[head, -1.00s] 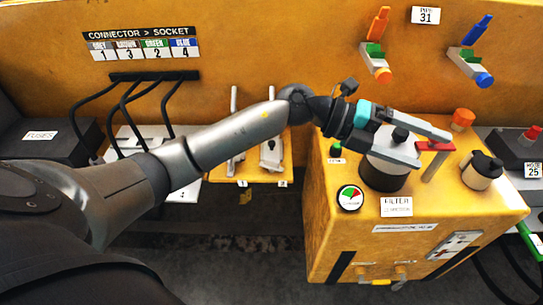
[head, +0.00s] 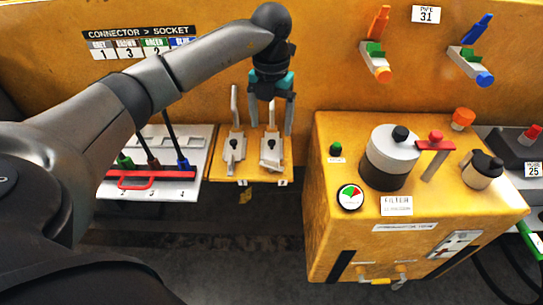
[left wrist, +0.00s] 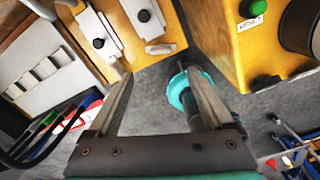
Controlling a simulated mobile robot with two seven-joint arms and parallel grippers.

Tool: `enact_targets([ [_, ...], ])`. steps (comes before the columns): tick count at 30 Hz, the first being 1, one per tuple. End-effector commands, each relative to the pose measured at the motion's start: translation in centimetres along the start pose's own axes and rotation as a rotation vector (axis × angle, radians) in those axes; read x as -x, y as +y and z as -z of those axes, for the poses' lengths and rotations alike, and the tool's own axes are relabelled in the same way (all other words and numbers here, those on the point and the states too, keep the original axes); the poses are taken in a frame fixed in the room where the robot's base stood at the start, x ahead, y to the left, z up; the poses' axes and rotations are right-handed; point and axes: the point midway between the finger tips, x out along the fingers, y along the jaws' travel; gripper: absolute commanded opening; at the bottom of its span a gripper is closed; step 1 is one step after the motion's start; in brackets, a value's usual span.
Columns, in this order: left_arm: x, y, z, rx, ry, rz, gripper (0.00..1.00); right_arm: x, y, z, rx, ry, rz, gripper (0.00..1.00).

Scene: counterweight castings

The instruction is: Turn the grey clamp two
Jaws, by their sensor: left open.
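Two grey clamps stand side by side on a yellow ledge: the left clamp (head: 235,148) and the right clamp (head: 270,152). Each has a black knob and an upright grey lever. The small number labels on the ledge front are too small to read surely. My left gripper (head: 271,128) is open and empty, pointing down, its fingers on either side of the right clamp's lever in the head view. In the left wrist view, the fingers (left wrist: 159,73) are spread, with one clamp (left wrist: 96,42) and the other clamp (left wrist: 145,17) beyond them at upper left. My right gripper is out of view.
A yellow cabinet (head: 330,215) with a filter canister (head: 390,155) stands close at right. At left, a white socket panel (head: 185,190) holds coloured connectors behind a red bar (head: 150,174). My left arm crosses over that panel. Floor below the ledge is open.

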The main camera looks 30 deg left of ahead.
Motion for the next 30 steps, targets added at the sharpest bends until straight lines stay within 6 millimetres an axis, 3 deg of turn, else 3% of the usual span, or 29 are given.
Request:
enact_targets([
  [1,-1.4,0.0,0.1,0.0,0.006,0.0,0.85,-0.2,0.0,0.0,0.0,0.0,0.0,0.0],
  [9,-7.3,-0.1,0.1,0.0,0.005,0.001,0.85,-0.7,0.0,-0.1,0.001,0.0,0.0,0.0],
  [15,-10.4,-0.1,0.1,-0.002,0.002,0.003,0.85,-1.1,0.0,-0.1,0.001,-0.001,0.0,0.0],
  [21,-11.7,-0.1,0.0,-0.002,0.0,0.003,0.85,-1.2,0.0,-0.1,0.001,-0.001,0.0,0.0],
  [30,-11.8,-0.1,0.0,-0.003,-0.001,0.003,0.83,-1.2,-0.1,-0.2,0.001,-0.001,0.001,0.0],
])
